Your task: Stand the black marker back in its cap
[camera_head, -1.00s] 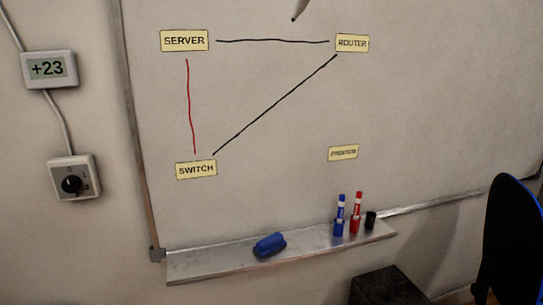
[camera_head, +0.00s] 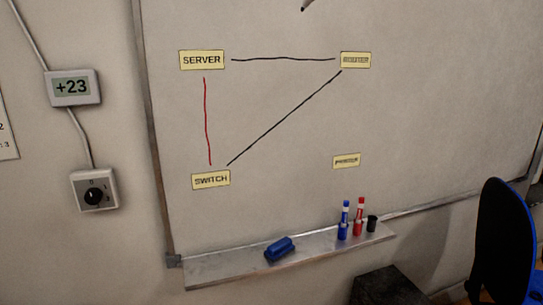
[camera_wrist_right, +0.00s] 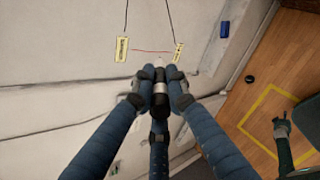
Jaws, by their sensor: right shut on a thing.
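The black marker's dark tip (camera_head: 305,5) pokes in at the top edge of the head view, in front of the whiteboard and well above the tray. In the right wrist view my right gripper (camera_wrist_right: 160,80) has its blue fingers closed around the marker (camera_wrist_right: 160,92), whose white and black body shows between them. The black cap (camera_head: 372,223) stands upright on the tray, right of the red marker, apart from the gripper.
A blue marker (camera_head: 344,220) and a red marker (camera_head: 359,217) stand in their caps close beside the black cap. A blue eraser (camera_head: 280,249) lies further left on the tray (camera_head: 225,270). A chair (camera_head: 500,240) and a dark box (camera_head: 388,287) are at lower right.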

